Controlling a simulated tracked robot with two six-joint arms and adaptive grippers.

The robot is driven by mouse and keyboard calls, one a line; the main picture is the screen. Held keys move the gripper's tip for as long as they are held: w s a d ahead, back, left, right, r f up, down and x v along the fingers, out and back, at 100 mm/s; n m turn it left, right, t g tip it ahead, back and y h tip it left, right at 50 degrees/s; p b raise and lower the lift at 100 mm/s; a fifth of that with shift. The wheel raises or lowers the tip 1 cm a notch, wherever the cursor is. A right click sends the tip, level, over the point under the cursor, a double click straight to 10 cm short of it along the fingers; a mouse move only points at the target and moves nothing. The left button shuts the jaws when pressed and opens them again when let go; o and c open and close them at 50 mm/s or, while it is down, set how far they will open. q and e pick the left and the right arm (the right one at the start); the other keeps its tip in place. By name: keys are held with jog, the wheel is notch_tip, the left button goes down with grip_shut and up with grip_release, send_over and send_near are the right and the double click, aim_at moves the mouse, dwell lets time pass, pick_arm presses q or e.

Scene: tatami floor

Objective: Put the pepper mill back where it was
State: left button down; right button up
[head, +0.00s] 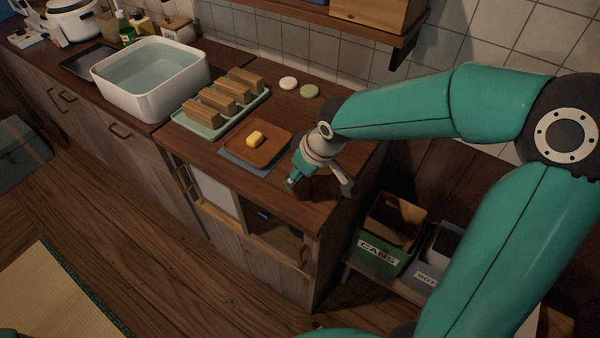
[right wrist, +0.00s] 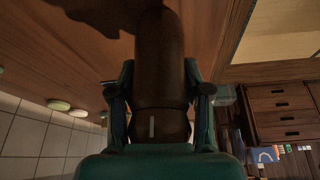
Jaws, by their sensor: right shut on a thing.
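The pepper mill is a dark brown, rounded column in the right wrist view (right wrist: 160,65), standing between the fingers of my right gripper (right wrist: 161,92). The fingers press on it from both sides. In the head view my right gripper (head: 319,184) is low over the right front part of the wooden counter (head: 345,160). There the mill is mostly hidden and dark against the wood, so I cannot tell whether its base touches the counter. My left gripper is not in view.
A brown square tray with a yellow block (head: 255,140) lies left of the gripper. Behind it are a green tray of several brown blocks (head: 205,127) and white (head: 288,83) and green (head: 309,91) discs. A CANS bin (head: 380,255) stands below, right of the counter.

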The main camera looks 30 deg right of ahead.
jog(key=shift+f, duration=0.2)
jog(key=o, duration=1.4)
jog(key=shift+r, duration=0.1)
jog(key=shift+c, duration=0.2)
jog(key=shift+r, duration=0.1)
jog(key=shift+r, duration=0.15)
jog(key=v, duration=1.1)
jog(key=shift+s+r+p, duration=0.2)
jog(key=shift+r+p, duration=0.1)
jog(key=shift+p, duration=0.05)
